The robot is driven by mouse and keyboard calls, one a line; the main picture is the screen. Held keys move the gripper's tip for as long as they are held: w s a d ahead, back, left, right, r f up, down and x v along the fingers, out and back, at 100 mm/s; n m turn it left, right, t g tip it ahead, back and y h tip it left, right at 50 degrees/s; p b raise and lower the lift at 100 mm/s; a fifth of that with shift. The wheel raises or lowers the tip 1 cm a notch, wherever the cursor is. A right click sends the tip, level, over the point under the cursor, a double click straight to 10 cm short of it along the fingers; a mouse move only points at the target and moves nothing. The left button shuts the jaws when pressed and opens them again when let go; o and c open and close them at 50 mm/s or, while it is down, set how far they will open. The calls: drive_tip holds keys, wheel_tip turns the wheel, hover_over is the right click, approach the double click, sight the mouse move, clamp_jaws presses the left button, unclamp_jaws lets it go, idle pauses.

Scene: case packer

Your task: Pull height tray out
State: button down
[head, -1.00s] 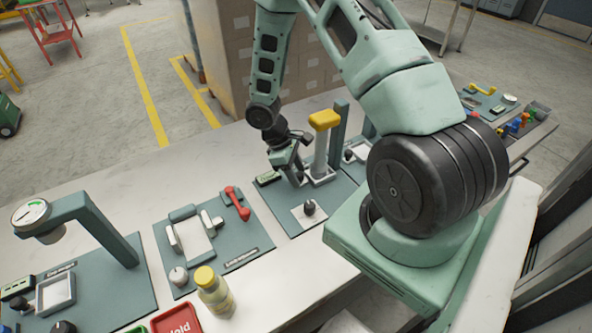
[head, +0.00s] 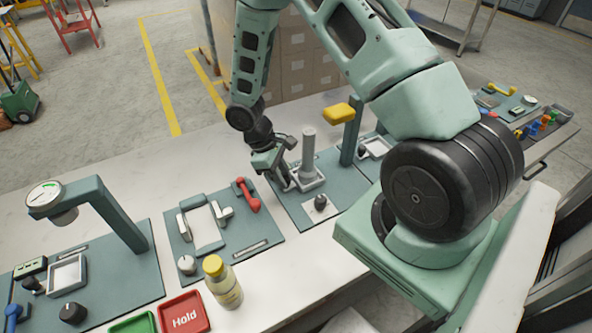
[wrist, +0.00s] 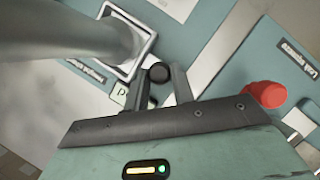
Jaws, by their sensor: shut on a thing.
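The height tray (head: 322,181) is a grey square frame on a teal station plate, with an upright grey cylinder (head: 308,152) standing in it. In the wrist view the tray rim (wrist: 148,48) and the cylinder (wrist: 75,38) show just beyond my fingers. My gripper (head: 287,184) is at the tray's left side, low over the plate. In the wrist view my gripper (wrist: 155,86) is shut on a round black knob (wrist: 158,73) beside the tray. The yellow head (head: 339,112) sits on a teal column (head: 350,138), to the right of the cylinder and clear of it.
A second black knob (head: 320,202) stands in front of the tray. The neighbouring station to the left has a red handle (head: 247,195), which also shows close right in the wrist view (wrist: 268,94). A yellow-capped bottle (head: 223,284) and red Hold tray (head: 184,314) are nearer.

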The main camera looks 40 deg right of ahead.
drive_tip(key=shift+w+a, duration=0.2)
drive_tip(key=shift+a, duration=0.25)
drive_tip(key=c, duration=1.2)
unclamp_jaws()
drive_tip(key=shift+a, duration=0.15)
drive_tip(key=shift+o, duration=0.2)
drive_tip(key=shift+r, duration=0.1)
drive_tip(key=shift+w+r, duration=0.1)
drive_tip(key=shift+r, duration=0.1)
drive_tip(key=b+v, duration=0.3)
drive_tip(key=v, duration=1.3)
drive_tip(key=shift+r, duration=0.45)
drive_tip(key=shift+w, duration=0.1)
